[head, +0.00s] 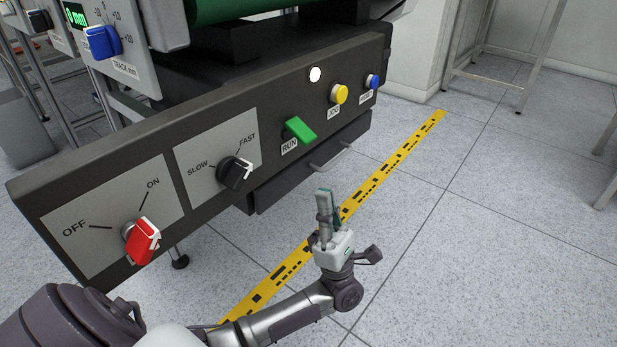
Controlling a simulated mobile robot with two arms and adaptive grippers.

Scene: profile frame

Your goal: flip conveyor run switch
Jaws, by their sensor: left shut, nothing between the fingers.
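The run switch (301,130) is a green lever on the dark front panel (215,125), just above a label reading RUN. The lever sticks out from the panel and tilts down to the right. My left gripper (326,194) is shut and empty, with its fingers pointing up. In the picture it is below and a little right of the green lever, in front of the panel, and apart from it. My right gripper is not in view.
The panel also carries a red OFF/ON knob (142,241), a black SLOW/FAST knob (235,173), a yellow JOG button (339,94) and a blue button (373,82). A drawer handle (331,158) juts out below.

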